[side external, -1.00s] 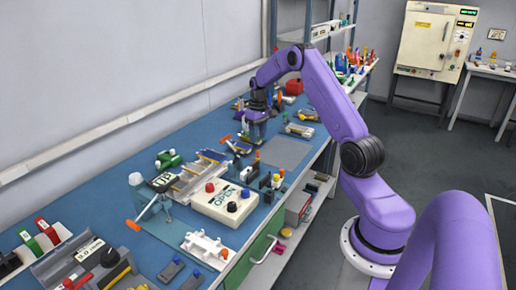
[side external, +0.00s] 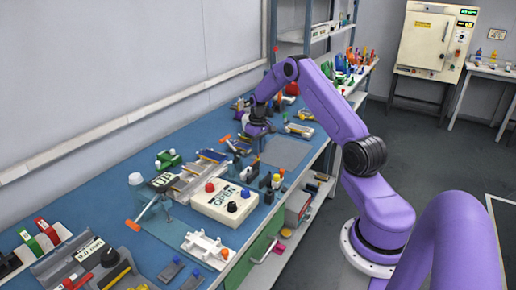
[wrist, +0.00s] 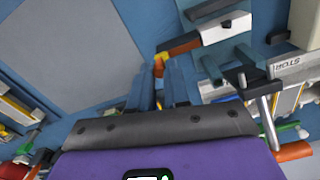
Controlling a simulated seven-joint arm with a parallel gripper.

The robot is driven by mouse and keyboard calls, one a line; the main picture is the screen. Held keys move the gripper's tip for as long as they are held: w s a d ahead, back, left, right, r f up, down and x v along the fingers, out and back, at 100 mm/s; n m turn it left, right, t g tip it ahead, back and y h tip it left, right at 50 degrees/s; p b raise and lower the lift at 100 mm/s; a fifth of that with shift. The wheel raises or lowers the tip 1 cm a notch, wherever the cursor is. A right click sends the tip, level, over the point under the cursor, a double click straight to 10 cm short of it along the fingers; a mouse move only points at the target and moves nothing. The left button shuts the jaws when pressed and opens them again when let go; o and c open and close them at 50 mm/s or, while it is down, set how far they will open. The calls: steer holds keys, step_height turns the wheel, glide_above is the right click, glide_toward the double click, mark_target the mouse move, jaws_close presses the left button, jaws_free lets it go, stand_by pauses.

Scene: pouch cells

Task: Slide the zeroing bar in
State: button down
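My gripper (side external: 256,127) is low over the far part of the blue bench in the side view, beside a grey mat. In the wrist view its two blue-grey fingers (wrist: 158,82) stand apart with a gap between them. A small orange and yellow piece (wrist: 178,47) lies at the fingertips, against a pale grey block (wrist: 222,28). I cannot tell whether the fingers touch the piece. I cannot make out for certain which part is the zeroing bar; in the side view my arm hides the spot.
The grey mat (side external: 285,152) is flat and clear. A white box with knobs (side external: 224,203), a rail-like fixture (side external: 200,174) and an orange-handled lever (side external: 148,212) stand nearer the camera. A metal post with a crossbar (wrist: 262,95) rises close to my gripper's right in the wrist view.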

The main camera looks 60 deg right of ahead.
mark_target(254, 163)
steer(key=shift+a, duration=1.55)
steer(key=c, duration=1.1)
jaws_free()
step_height(254, 163, up, 18)
steer(key=shift+f, duration=0.25)
